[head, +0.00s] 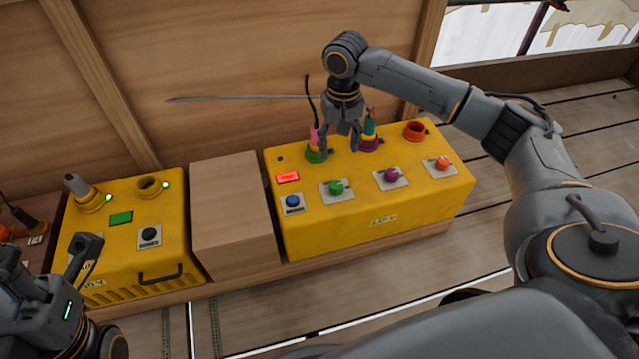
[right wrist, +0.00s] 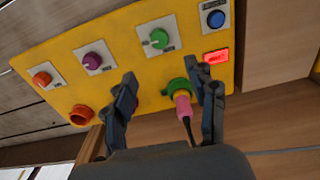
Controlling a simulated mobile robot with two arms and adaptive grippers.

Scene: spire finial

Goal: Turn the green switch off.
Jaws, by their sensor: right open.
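The green switch (head: 336,188) is a round knob on a pale plate on the front of the right yellow box (head: 350,228). It also shows in the right wrist view (right wrist: 160,38), ahead of the fingertips. My right gripper (head: 341,146) is open, pointing down above the box's back part, behind the switch and apart from it. In the right wrist view, a pink plug (right wrist: 183,105) in the green socket (right wrist: 178,87) appears between its fingers. My left gripper (head: 84,252) is at the lower left, away from the switch; its opening is unclear.
A purple knob (head: 391,175), an orange knob (head: 443,162) and a blue button (head: 292,202) flank the switch. A red lamp (head: 288,177) is lit. A plug stands in the purple socket; the orange socket (head: 414,130) is empty. A wooden block (head: 232,205) separates another yellow box (head: 125,215).

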